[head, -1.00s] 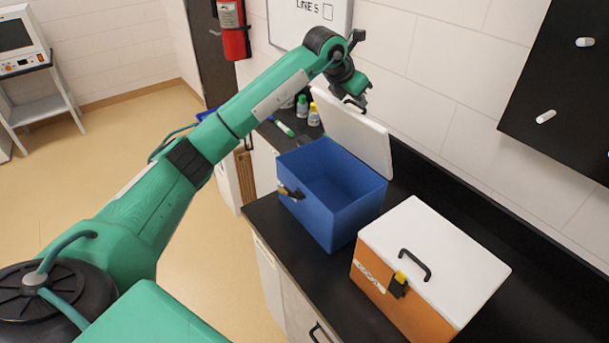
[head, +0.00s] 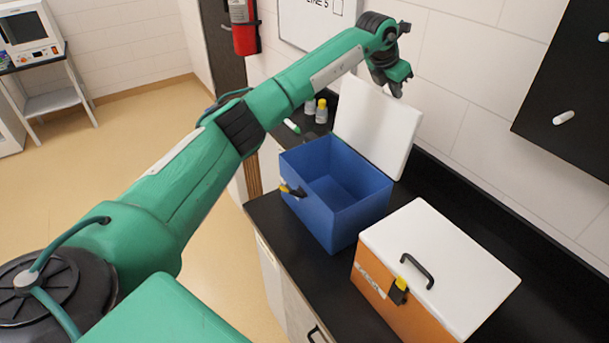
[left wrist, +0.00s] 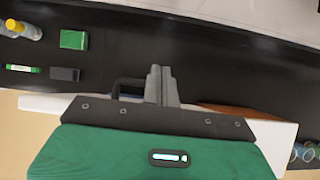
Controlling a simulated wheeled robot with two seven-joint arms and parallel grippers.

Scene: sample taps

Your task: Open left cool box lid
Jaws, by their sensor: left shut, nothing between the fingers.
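The left cool box (head: 335,205) is blue and stands on the black counter. Its white lid (head: 378,125) is swung up and leans back towards the wall, so the empty-looking blue inside shows. My left gripper (head: 397,90) is at the top of the raised lid, over its upper edge; I cannot tell whether it touches. In the left wrist view its fingers (left wrist: 161,85) are together with nothing between them, and a dark handle (left wrist: 128,88) shows beside them. The yellow-and-black latch (head: 292,190) on the blue box's front hangs loose. My right gripper is not in view.
An orange cool box (head: 435,270) with a shut white lid stands to the right on the counter. A green block (left wrist: 73,39) shows in the left wrist view. A wall is close behind.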

